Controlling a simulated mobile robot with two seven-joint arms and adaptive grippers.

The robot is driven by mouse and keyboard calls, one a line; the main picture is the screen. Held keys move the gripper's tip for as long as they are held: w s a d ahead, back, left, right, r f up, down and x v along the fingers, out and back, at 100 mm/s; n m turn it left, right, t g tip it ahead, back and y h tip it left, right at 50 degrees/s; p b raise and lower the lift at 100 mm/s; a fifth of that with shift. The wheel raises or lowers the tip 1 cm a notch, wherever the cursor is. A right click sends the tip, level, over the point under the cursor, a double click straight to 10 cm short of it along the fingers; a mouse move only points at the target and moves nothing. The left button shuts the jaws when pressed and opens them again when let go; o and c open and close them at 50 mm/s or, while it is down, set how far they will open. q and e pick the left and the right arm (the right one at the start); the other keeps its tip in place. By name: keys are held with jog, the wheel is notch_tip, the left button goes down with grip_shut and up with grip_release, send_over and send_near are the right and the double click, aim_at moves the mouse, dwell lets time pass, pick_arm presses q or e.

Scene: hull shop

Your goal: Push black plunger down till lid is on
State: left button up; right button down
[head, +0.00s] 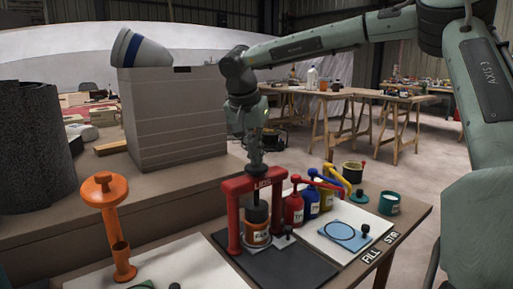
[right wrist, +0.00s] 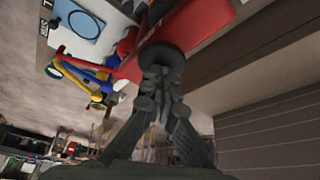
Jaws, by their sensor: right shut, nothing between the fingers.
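The red press (head: 237,187), lettered on its crossbar, stands on a dark base plate. A jar with orange contents and a pale label (head: 257,224) stands under the crossbar, between the posts. The jar's top is in shadow, so I cannot tell how a lid sits there. My right gripper (head: 256,163) points down at the middle of the crossbar, shut and empty. In the right wrist view the black plunger (right wrist: 162,57) has a round head, right at the tips of my shut fingers (right wrist: 160,76). They appear to touch it. My left gripper is not in view.
Red, blue and yellow pump bottles (head: 312,200) stand close right of the press. An orange stand (head: 104,190) is at the left. A blue pad with a ring (head: 350,234) and a teal pot (head: 389,203) are at the right. A grey block stack (head: 172,120) stands behind.

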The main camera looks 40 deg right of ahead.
jog(key=shift+f, duration=0.15)
notch_tip(320, 180, up, 11)
jog(key=p, duration=0.9)
dwell(0.7)
